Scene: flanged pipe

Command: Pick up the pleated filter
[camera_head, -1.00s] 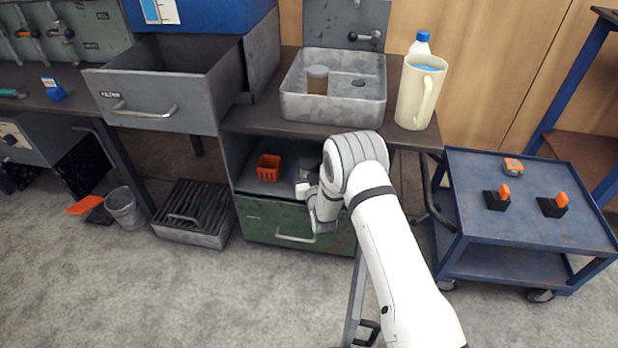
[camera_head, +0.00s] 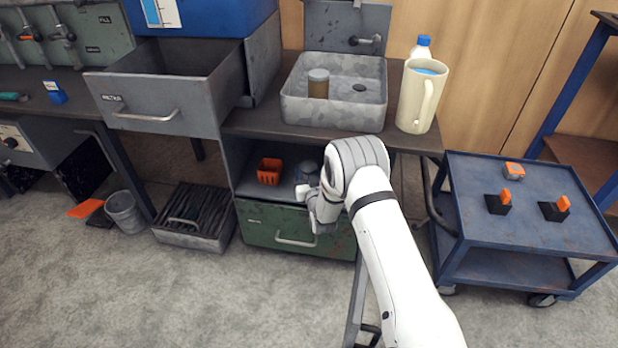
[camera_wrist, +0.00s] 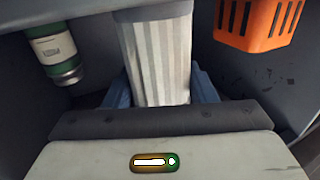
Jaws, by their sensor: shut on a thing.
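The pleated filter (camera_wrist: 158,60) is a pale, ribbed cylinder with a grey end cap, upright in the middle of the wrist view. In the head view my gripper (camera_head: 304,188) reaches into the open compartment above the green drawer, largely hidden by my wrist. A grey rounded top (camera_head: 307,167) shows there just behind it. I cannot tell from these frames whether the filter's base touches the shelf.
An orange slotted basket (camera_head: 269,171) stands left of my gripper in the compartment; it is at upper right in the wrist view (camera_wrist: 258,22). A green canister (camera_wrist: 53,45) is at upper left there. The compartment walls and worktop (camera_head: 262,122) enclose the space; the green drawer (camera_head: 290,225) is below.

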